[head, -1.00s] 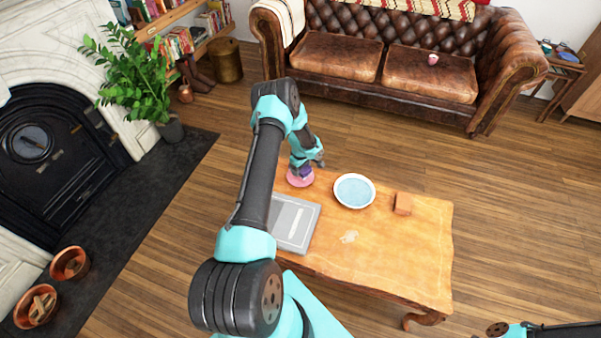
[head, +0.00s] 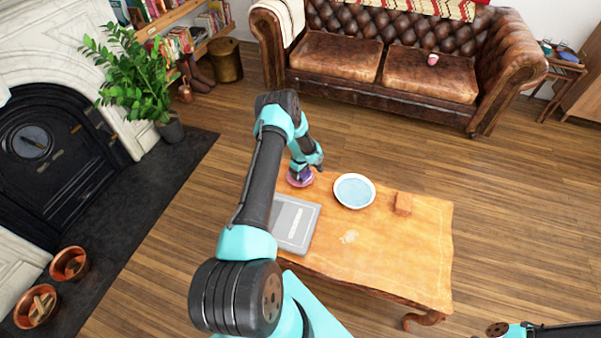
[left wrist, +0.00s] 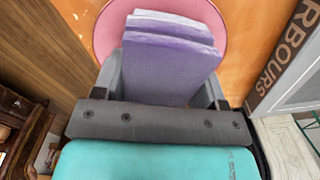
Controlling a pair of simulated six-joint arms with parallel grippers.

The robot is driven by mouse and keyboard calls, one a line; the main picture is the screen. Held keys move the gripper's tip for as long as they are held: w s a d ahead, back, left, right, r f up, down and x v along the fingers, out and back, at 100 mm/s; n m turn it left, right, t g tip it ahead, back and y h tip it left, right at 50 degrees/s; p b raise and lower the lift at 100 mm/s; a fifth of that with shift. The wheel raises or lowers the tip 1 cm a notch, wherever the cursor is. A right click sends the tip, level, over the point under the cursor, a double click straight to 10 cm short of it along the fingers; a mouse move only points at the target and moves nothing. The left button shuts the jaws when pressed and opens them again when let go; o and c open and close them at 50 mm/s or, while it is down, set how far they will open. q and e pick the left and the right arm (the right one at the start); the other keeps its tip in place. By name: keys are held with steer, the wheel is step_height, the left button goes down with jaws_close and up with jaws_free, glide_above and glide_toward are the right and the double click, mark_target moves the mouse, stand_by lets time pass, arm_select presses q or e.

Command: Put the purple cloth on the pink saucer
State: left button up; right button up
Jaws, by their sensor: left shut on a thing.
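The folded purple cloth (left wrist: 170,62) is between the fingers of my left gripper (left wrist: 165,92) in the left wrist view. My left gripper is shut on it. The pink saucer (left wrist: 108,35) lies behind and beneath the cloth, on the table's far left corner. In the head view the cloth (head: 299,174) shows small over the saucer (head: 291,182), with the left gripper (head: 303,172) just above. Whether the cloth touches the saucer I cannot tell. My right gripper does not show; only a piece of that arm is at the lower right.
The wooden table (head: 400,250) also holds a white bowl with a blue inside (head: 354,190), a brown block (head: 402,204) and a grey book (head: 296,224) close to the saucer. The table's front right part is mostly clear.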

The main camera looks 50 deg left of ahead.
arm_select(q)
steer(key=o, duration=1)
steer(key=shift+f, duration=0.1)
steer(key=shift+c, duration=0.2)
step_height(320, 180, up, 12)
